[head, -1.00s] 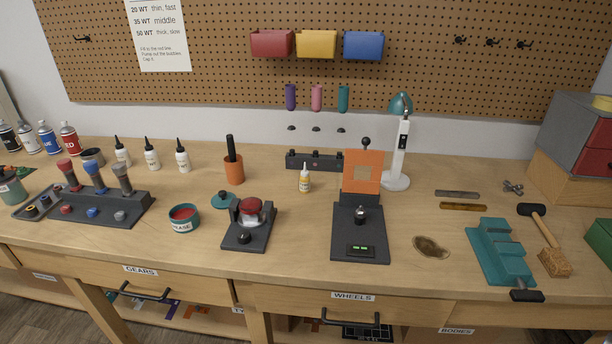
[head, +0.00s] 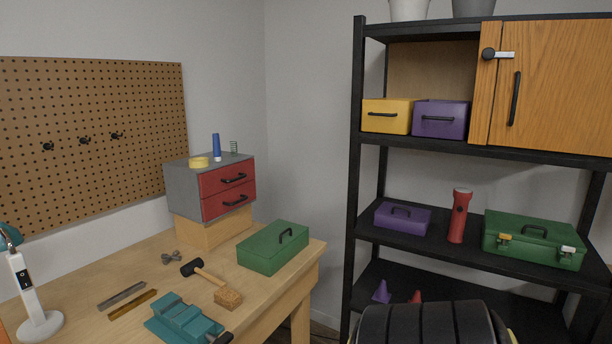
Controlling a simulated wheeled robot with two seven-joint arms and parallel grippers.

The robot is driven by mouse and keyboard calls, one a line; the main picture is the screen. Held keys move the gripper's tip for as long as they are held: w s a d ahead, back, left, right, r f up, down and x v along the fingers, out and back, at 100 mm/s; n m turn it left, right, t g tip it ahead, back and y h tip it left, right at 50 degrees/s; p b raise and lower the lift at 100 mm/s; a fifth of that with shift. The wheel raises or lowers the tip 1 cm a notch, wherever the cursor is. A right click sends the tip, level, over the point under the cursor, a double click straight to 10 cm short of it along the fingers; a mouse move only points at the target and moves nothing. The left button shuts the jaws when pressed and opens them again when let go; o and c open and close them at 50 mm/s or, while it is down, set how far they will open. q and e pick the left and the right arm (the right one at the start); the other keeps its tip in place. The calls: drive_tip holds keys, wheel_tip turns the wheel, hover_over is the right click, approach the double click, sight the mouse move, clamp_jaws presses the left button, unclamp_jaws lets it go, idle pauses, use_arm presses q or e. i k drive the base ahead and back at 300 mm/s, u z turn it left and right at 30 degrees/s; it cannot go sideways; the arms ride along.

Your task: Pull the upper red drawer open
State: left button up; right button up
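The upper red drawer (head: 221,178) is shut, in a small grey cabinet (head: 183,190) at the far right end of the workbench. It has a black bar handle (head: 234,179). The lower red drawer (head: 228,200) below it is also shut. The cabinet sits on a wooden block (head: 208,232). Neither of my grippers shows in the head view.
A green toolbox (head: 273,248) stands on the bench in front of the cabinet. A mallet (head: 213,280) and a teal vise (head: 182,320) lie nearer. Yellow tape (head: 199,162) and a blue bottle (head: 216,146) stand on the cabinet. A black shelf rack (head: 357,180) stands to the right.

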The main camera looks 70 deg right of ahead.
sight(215, 181)
drive_tip(key=z, duration=1.75)
drive_tip(key=k, duration=0.4)
drive_tip(key=z, duration=0.95)
drive_tip(key=i, duration=1.1)
drive_tip(key=u, duration=0.8)
drive_tip(key=i, duration=0.75)
drive_tip(key=u, duration=0.85)
